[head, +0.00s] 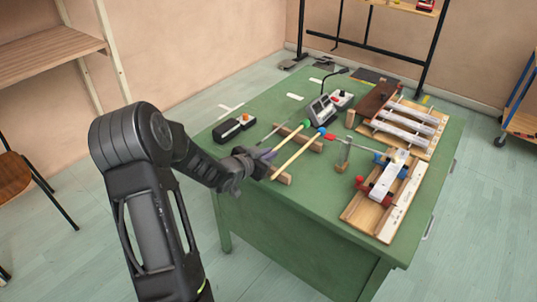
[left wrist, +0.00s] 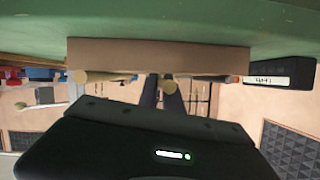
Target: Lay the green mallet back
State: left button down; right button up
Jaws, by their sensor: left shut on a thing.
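The green mallet (head: 304,126) lies tilted across the far wooden rest (head: 316,145), its green head pointing away from me. My left gripper (head: 262,158) is shut on the near end of its stick, at the left end of the near wooden rest (head: 283,178). In the left wrist view the dark fingers (left wrist: 162,95) are close together at a round stick end (left wrist: 168,86), below the wooden rest (left wrist: 155,57). The blue mallet (head: 297,155) lies beside it, to the right, across both rests. Whether the green stick touches the near rest is hidden. My right gripper is out of view.
A black box with an orange button (head: 232,129) stands left of the mallets. A grey device (head: 322,109) stands behind them. Wooden bases with metal bars (head: 403,124) and a pale block (head: 387,180) fill the right side of the green table (head: 300,215). Its near left surface is bare.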

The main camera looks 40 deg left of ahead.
pick_arm(q)
jog(key=shift+f+b, duration=0.3)
jog(key=c, duration=1.5)
grip_release()
jog(key=shift+o, duration=0.2)
jog(key=shift+f, duration=0.1)
jog(key=shift+s, duration=0.15)
jog(key=v, duration=0.7)
jog(key=shift+s+r, duration=0.2)
jog(key=shift+r, duration=0.1)
